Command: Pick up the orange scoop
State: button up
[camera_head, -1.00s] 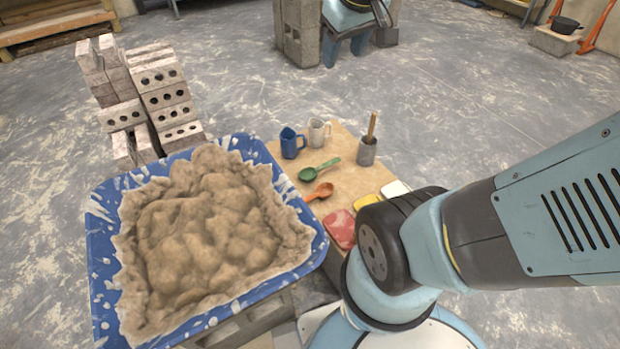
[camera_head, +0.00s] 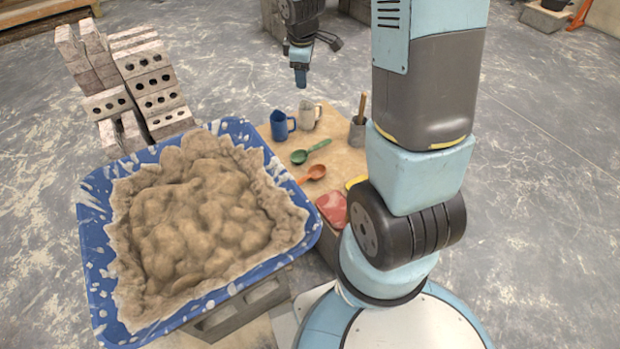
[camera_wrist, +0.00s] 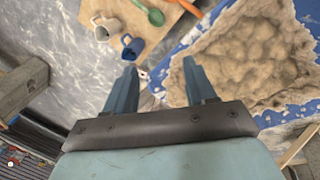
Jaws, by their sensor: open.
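The orange scoop (camera_head: 314,173) lies on a tan board in the head view, its handle pointing toward the blue tub. A strip at the top edge of the wrist view (camera_wrist: 190,8) is probably its handle. The green scoop (camera_head: 310,152) lies just beyond it and also shows in the wrist view (camera_wrist: 154,14). My gripper (camera_head: 299,76) hangs in the air beyond the mugs, apart from the scoop. In the wrist view, the two fingers of my gripper (camera_wrist: 160,72) are spread with nothing between them.
The blue tub (camera_head: 95,255) heaped with mortar stands left of the board (camera_head: 345,163). A blue mug (camera_head: 281,125), a pale mug (camera_head: 307,115) and a grey pot (camera_head: 357,132) with a stick stand at the back. A red item (camera_head: 331,209) lies nearer. Perforated bricks (camera_head: 157,87) are stacked left.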

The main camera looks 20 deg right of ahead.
jog(key=w+f+n+g, duration=0.1)
jog(key=w+f+n, duration=0.15)
jog(key=f, duration=0.65)
jog(key=w+f+n, duration=0.1)
jog(key=f+n, duration=0.2)
jog(key=f, duration=0.5)
jog(key=n+g+y, duration=0.1)
jog(key=n+g, duration=0.1)
jog(key=n, duration=0.3)
send_over(300, 180)
notch_tip(300, 180, down, 19)
jog(key=shift+m, duration=0.25)
jog(key=f, duration=0.8)
jog(key=shift+s+d, duration=0.1)
jog(key=shift+s, duration=0.1)
jog(key=shift+w+f, duration=0.2)
jog(key=shift+f, duration=2.7)
jog(key=shift+c, duration=0.4)
grip_shut()
